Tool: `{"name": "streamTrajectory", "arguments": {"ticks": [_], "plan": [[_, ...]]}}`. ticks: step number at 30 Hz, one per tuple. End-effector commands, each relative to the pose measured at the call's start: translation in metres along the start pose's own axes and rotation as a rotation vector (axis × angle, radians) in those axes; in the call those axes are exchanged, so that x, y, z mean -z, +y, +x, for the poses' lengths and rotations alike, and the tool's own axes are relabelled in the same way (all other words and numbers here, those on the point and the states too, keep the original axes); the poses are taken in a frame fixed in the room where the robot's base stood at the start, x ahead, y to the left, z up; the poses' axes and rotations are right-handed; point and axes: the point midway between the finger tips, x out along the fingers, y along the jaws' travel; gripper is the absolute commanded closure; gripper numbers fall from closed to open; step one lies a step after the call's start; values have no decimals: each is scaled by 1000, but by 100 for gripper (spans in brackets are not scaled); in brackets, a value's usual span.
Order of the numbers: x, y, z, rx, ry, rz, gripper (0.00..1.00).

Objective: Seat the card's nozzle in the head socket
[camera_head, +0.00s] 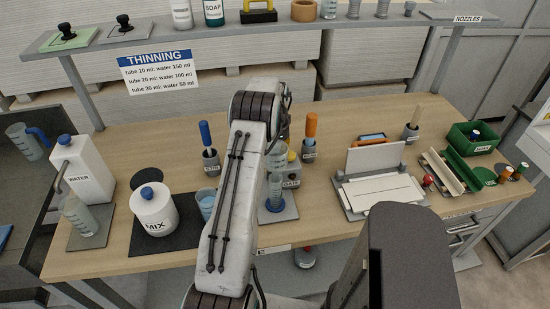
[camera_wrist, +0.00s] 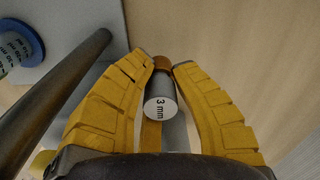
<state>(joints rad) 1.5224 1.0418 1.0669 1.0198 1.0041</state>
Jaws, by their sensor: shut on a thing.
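In the wrist view my gripper (camera_wrist: 161,66) has its two yellow fingers closed around a small grey cylinder marked "3 mm" (camera_wrist: 160,106), which looks like a nozzle. An orange-brown end shows beyond it, between the fingertips. The wooden table top lies behind it in this view. In the head view my white arm link covers the middle of the table, and I cannot make out the gripper or the nozzle there. I cannot identify the head socket in either view. The shelf labelled NOZZLES (camera_head: 467,18) is at the upper right. I cannot tell which sign is the card.
A THINNING sign (camera_head: 158,71) hangs from the shelf. The WATER dispenser (camera_head: 84,168) and MIX jar (camera_head: 154,211) stand at the left. A measuring cylinder (camera_head: 276,188) stands beside my arm. A press-like board (camera_head: 376,178) and green bin (camera_head: 474,138) are at the right. A dark rod (camera_wrist: 60,85) runs close left of my fingers.

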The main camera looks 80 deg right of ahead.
Motion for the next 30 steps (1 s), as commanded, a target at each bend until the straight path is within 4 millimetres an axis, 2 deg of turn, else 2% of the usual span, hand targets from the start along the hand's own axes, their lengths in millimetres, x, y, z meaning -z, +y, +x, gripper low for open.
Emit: {"name": "streamTrajectory", "arguments": {"ticks": [6,20,21,27,30], "plan": [[0,0,20,0,0,0,100],[0,0,26,1,0,0,100],[0,0,27,1,0,0,75],[0,0,26,0,0,0,57],[0,0,26,0,0,0,57]]}}
